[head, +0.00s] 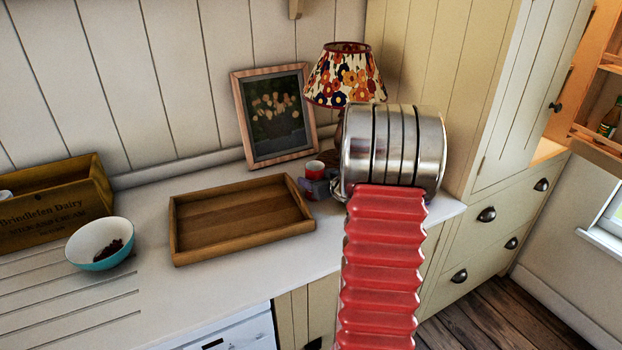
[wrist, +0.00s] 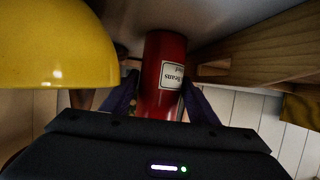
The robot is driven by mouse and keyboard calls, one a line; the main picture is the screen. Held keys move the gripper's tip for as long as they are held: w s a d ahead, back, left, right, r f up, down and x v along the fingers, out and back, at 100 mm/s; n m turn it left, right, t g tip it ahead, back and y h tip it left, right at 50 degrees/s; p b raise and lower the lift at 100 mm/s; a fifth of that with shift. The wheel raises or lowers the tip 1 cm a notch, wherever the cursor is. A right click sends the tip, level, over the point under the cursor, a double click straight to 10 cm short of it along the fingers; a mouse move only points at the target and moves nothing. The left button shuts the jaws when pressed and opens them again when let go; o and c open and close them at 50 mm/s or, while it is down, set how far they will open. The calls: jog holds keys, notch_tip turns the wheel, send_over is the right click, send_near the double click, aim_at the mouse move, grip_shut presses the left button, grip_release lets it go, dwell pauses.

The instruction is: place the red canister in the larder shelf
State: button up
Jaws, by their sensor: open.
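The red canister (wrist: 163,75) with a white "Beans" label stands on the counter, shown upside down in the wrist view. In the head view only its top part (head: 315,169) shows beside my arm. My gripper (wrist: 161,100) is open, with one purple finger on each side of the canister; whether either finger touches it I cannot tell. In the head view my arm hides most of the gripper. The larder (head: 550,150) stands open at the far right, with its wooden interior partly visible; most of its shelf space is hidden by the cupboard door.
A wooden tray (head: 180,238) lies left of the canister. A picture frame (head: 240,112) and a flowered lamp (head: 345,80) stand behind. A yellow rounded object (wrist: 60,45) is close to my gripper. A bowl (head: 100,255) and a crate (head: 60,225) are at left. A bottle (head: 609,120) stands on the door rack.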

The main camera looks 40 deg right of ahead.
jog(key=v, duration=0.8)
jog(key=shift+s, duration=0.2)
jog(key=shift+r, duration=0.1)
dwell(0.4)
jog(key=a+r+g+h, duration=0.1)
jog(key=a+r, duration=0.4)
jog(key=a, duration=0.3)
jog(key=a+r+g+h, duration=0.1)
jog(key=a+r+g, duration=0.1)
jog(key=a+r, duration=0.45)
jog(key=s+a+f+n+g+y, duration=0.1)
jog(key=s+a+y, duration=0.1)
jog(key=s+a, duration=0.4)
jog(key=s+a+f+n+g+y, duration=0.1)
jog(key=s+a, duration=0.5)
jog(key=a, duration=0.7)
jog(key=s+a+f+n+g+y, duration=0.1)
jog(key=s+a+f+g+y, duration=0.1)
jog(key=s+a, duration=0.4)
jog(key=a+y, duration=0.1)
jog(key=a, duration=0.3)
jog(key=shift+s+a+f, duration=0.15)
jog(key=shift+s, duration=0.15)
